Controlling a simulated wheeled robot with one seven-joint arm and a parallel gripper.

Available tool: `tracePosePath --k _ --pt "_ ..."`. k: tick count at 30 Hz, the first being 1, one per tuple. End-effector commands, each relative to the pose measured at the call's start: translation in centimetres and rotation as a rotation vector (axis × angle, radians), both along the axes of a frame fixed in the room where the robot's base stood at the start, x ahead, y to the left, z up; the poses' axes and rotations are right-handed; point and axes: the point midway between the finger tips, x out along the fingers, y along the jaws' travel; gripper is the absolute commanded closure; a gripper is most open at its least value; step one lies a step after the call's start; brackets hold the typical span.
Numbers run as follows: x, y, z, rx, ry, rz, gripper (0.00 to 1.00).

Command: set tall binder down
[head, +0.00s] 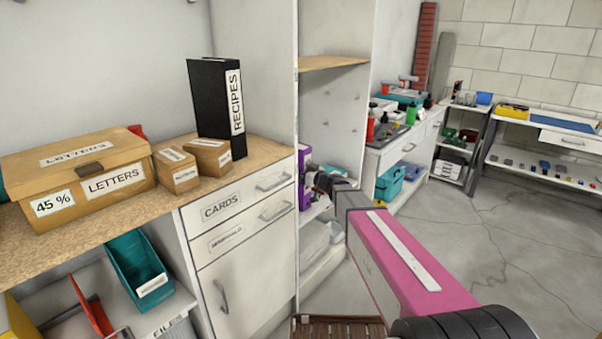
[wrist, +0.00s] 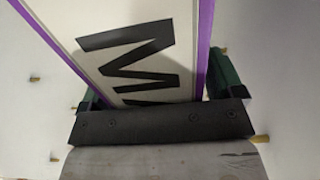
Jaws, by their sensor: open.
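A purple-edged binder (wrist: 135,65) with a white label and large black letters lies between the jaws in the wrist view. My gripper (wrist: 158,92) is open around it, with one green finger on each side; contact cannot be made out. In the head view, the purple binder (head: 304,197) shows partly at the shelf's left side, upright. My gripper (head: 326,182) is there in front of it and hides part of it. A tall black binder labelled RECIPES (head: 214,105) stands upright on the wooden counter, apart from my gripper.
The shelving unit's white upright panel (head: 297,95) is close to my gripper's left. A wooden shelf (head: 332,62) is above. Open floor (head: 520,230) lies to the right.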

Motion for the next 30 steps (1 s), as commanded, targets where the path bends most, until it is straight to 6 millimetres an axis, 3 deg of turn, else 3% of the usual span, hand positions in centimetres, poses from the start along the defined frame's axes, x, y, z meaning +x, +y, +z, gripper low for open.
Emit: tracePosePath --k 5,19,30 --pt "-1.1 -1.3 0.2 -0.001 0.001 -0.002 0.13" --pt "-6.4 -8.1 0.2 0.000 0.000 -0.002 0.13" --pt "-8.6 -9.2 -0.9 -0.023 0.068 0.032 0.13"
